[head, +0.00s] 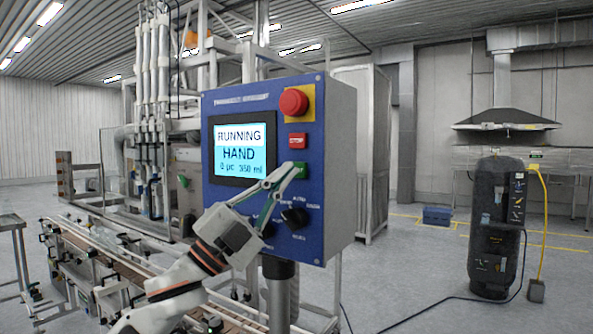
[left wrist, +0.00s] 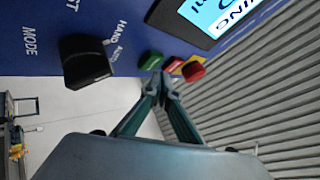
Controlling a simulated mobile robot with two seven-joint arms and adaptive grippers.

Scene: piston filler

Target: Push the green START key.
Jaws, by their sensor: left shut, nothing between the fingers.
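The green START key (head: 302,170) is on the blue control panel (head: 235,191), below a red key (head: 298,140). The fingertips of my left gripper (head: 296,168) are together and empty, and they cover part of the green key. In the left wrist view the green key (left wrist: 150,60) shows just above and left of the gripper tips (left wrist: 161,80). I cannot tell whether the tips touch it. The panel screen (head: 240,150) reads RUNNING, HAND, 0 pc, 350 ml. My right gripper is not in view.
A red mushroom button (head: 293,102) on a yellow plate sits above the keys. A black selector knob (head: 293,217) is below; the left wrist view shows a knob (left wrist: 88,62) marked HAND and AUTO. A conveyor (head: 140,262) runs at the left. Floor at the right is mostly open.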

